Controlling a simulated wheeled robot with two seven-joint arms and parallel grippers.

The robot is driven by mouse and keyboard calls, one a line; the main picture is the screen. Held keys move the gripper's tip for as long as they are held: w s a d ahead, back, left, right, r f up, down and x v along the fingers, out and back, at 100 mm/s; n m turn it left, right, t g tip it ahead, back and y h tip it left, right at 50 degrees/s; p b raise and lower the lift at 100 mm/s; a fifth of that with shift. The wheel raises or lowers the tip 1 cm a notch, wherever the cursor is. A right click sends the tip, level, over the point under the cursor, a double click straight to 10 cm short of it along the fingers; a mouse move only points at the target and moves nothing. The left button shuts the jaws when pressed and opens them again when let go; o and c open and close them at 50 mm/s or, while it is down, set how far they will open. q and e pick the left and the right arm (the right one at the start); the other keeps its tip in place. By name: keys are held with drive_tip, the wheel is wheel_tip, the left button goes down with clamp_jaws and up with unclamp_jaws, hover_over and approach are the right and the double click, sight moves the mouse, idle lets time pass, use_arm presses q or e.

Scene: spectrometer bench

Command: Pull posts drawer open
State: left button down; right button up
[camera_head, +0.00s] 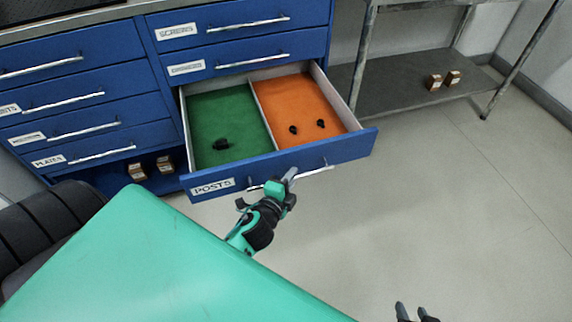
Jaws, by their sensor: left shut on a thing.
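The posts drawer (346,149) is a blue drawer labelled POSTS, pulled well out from the cabinet. It has a green compartment on the left and an orange one on the right. A dark object (220,145) lies on the green side, and two small dark pieces (293,129) lie on the orange side. My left gripper (281,182) is at the drawer's bar handle (318,170), shut on its middle part. My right gripper (411,312) shows only its fingertips at the bottom edge, apart from the drawer.
Other blue drawers (232,58) above and to the left are closed. A grey metal shelf (400,92) with two small brown boxes (434,82) stands at the right. Two more boxes (165,164) sit under the left drawers. The floor (450,200) at the right is clear.

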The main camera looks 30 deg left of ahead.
use_arm(q)
drive_tip(key=shift+s+d, duration=0.6)
drive_tip(key=shift+d, duration=0.05)
drive_tip(key=c, duration=1.5)
unclamp_jaws()
use_arm(e)
drive_tip(key=shift+a, duration=0.1)
use_arm(q)
drive_tip(key=shift+s, duration=0.1)
